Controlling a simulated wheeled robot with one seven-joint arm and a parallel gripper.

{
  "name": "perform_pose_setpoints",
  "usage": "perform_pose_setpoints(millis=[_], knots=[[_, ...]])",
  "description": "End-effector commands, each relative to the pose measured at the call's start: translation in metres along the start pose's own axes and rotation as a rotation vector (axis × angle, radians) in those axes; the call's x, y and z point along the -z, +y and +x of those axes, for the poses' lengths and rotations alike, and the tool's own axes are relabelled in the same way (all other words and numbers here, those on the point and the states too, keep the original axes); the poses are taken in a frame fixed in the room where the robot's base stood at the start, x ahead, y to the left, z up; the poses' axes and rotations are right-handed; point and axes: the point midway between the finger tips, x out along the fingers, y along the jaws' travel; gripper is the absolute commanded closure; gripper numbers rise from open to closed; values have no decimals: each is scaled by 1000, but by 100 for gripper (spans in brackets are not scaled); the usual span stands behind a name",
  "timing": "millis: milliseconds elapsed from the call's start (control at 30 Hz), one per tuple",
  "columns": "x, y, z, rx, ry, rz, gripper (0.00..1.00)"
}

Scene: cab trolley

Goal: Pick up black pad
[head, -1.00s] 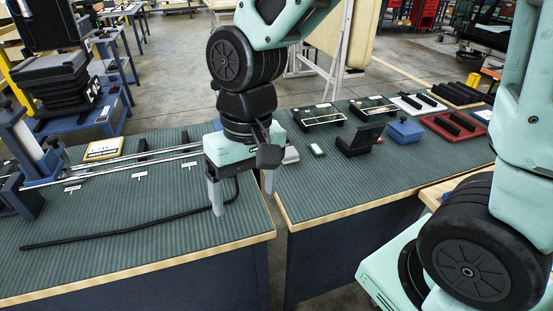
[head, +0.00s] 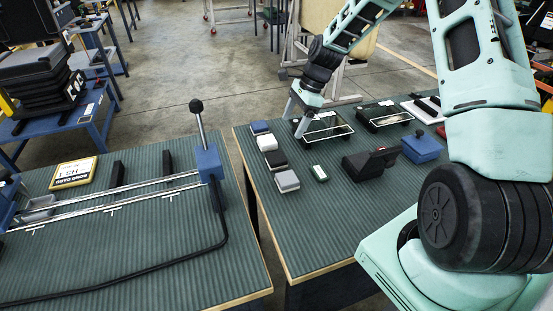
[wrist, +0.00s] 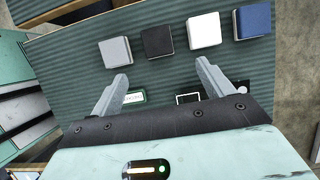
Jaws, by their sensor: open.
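The black pad (head: 275,159) lies flat near the left edge of the right table, in a row with a blue pad (head: 260,127), a white pad (head: 267,142) and a grey pad (head: 287,180). In the wrist view the black pad (wrist: 158,41) lies between the grey pad (wrist: 115,51) and the white pad (wrist: 203,30), with the blue pad (wrist: 253,20) at the right end. My gripper (head: 296,118) is open and empty, to the right of the row. In the wrist view the gap between its fingertips (wrist: 162,73) faces the black pad, apart from it.
A small green-and-white item (head: 319,173) lies right of the pads. Wire-framed trays (head: 323,127), a black block (head: 369,163) and a blue box (head: 422,148) stand further right. A lever fixture (head: 207,160) stands on the left table. A gap separates the tables.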

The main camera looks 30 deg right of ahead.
Motion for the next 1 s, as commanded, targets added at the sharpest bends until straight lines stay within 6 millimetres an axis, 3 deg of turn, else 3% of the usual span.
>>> perform_pose_setpoints(millis=[300,567,800,1000], knots=[[-2,1,59,-2,-1,-2,20],[-2,2,77,-2,-1,-2,20],[-6,5,110,-3,-1,-4,20],[-5,4,123,-1,1,-4,20]])
